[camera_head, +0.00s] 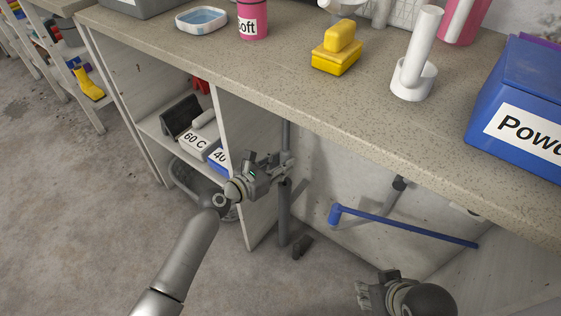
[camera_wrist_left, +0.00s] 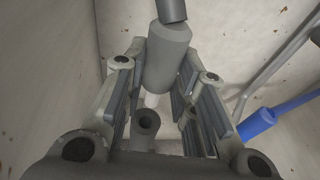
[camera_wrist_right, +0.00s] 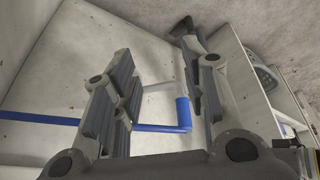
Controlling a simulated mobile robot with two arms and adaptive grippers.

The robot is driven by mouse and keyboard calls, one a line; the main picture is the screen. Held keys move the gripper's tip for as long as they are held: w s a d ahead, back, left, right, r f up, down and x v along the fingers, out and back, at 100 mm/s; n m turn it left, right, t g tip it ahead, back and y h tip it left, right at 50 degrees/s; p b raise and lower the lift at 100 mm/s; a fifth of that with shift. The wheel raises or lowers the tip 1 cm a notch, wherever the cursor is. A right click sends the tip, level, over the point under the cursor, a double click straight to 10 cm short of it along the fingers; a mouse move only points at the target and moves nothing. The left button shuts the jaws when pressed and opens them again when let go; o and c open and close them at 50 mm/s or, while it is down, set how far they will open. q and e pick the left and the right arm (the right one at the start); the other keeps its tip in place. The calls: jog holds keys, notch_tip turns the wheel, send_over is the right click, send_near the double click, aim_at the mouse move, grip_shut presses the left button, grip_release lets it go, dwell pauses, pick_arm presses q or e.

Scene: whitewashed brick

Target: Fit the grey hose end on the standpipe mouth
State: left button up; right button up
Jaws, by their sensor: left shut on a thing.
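My left gripper (camera_head: 281,169) is under the worktop, shut on the grey hose end. In the left wrist view the hose end (camera_wrist_left: 168,58) is a light grey cylinder between the fingers, with the darker hose (camera_wrist_left: 172,10) above it. The hose (camera_head: 287,136) comes down from the worktop in the head view. The standpipe (camera_head: 284,217) stands upright below the gripper. Its open round mouth (camera_wrist_left: 147,121) shows in the left wrist view, below and slightly left of the hose end, seemingly apart from it. My right gripper (camera_head: 364,297) is open and empty; its spread fingers (camera_wrist_right: 160,85) show in the right wrist view.
A blue pipe (camera_head: 405,226) runs along the back wall, right of the standpipe. A shelf panel (camera_head: 246,155) stands close to the left gripper's left. A small dark piece (camera_head: 302,246) is by the standpipe's foot. The worktop (camera_head: 275,66) carries a yellow box (camera_head: 336,61).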

pick_arm(q)
notch_tip(320, 180, down, 3)
jog(key=shift+f+b, duration=0.1)
jog(key=shift+b, duration=0.85)
pick_arm(e)
jog(key=w+a+r+t+y, duration=0.1)
jog(key=w+a+r+t, duration=0.2)
jog(key=w, duration=0.7)
jog(key=r+t, duration=0.1)
jog(key=t, duration=0.1)
jog(key=shift+a+r+t+y, duration=0.2)
jog(key=shift+r+t+y, duration=0.1)
jog(key=shift+t, duration=0.1)
jog(key=shift+w, duration=0.1)
pick_arm(q)
jog(key=shift+f, duration=0.15)
pick_arm(e)
jog(key=shift+w+a+r+t, duration=0.1)
jog(key=shift+w+r+t, duration=0.2)
jog(key=shift+w+r, duration=0.05)
jog(key=shift+w+r, duration=0.15)
